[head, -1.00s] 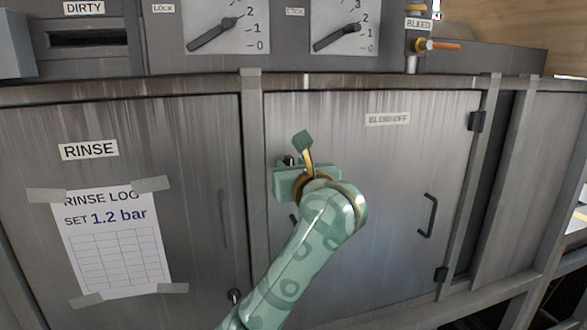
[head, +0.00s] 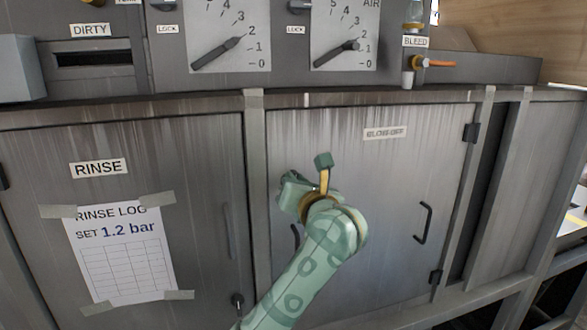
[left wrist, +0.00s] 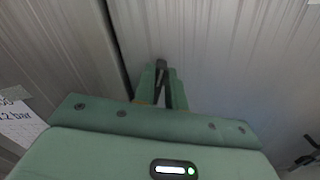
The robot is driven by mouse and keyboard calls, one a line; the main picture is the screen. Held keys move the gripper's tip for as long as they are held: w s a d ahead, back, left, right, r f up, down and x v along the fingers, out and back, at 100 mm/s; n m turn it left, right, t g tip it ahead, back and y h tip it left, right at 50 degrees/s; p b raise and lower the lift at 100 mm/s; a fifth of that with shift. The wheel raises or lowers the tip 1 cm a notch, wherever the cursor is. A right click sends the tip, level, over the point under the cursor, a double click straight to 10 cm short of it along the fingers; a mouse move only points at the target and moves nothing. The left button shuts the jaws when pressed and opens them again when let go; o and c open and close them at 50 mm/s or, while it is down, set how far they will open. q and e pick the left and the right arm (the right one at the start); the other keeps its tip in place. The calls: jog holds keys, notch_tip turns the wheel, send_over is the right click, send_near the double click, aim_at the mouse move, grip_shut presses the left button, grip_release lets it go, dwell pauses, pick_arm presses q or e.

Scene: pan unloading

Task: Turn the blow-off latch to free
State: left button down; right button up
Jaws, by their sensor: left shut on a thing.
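The BLOW-OFF door (head: 385,170) is a shut grey metal panel in the right half of the head view, with a label (head: 385,132) near its top. My left gripper (head: 287,188) is at the door's left edge, tilted. In the left wrist view my left gripper (left wrist: 161,88) has its fingers close together around a small dark latch (left wrist: 161,65), whose end shows at the fingertips. In the head view the gripper and wrist hide the latch, so its exact angle is hard to tell. My right gripper is in neither view.
The RINSE door (head: 190,150) with a taped rinse log sheet (head: 122,252) is to the left. A dark door handle (head: 424,223) is at the right. Gauges (head: 228,42) and an orange-levered bleed valve (head: 438,63) sit above the doors.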

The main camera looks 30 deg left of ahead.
pick_arm(q)
jog(key=shift+w+d+f+m+p, duration=0.15)
jog(key=shift+f+m+p, duration=0.15)
jog(key=shift+m+p, duration=2.5)
jog(key=shift+w+d+f+m+p, duration=0.15)
jog(key=shift+f+m+p, duration=0.15)
jog(key=shift+m+p, duration=2.55)
jog(key=shift+w+d+f+m+p, duration=0.25)
jog(key=shift+m+p, duration=1.2)
jog(key=shift+p, duration=2.65)
jog(key=shift+s+a+f, duration=0.1)
jog(key=shift+a, duration=0.05)
jog(key=c, duration=1.4)
grip_release()
jog(key=shift+c, duration=0.2)
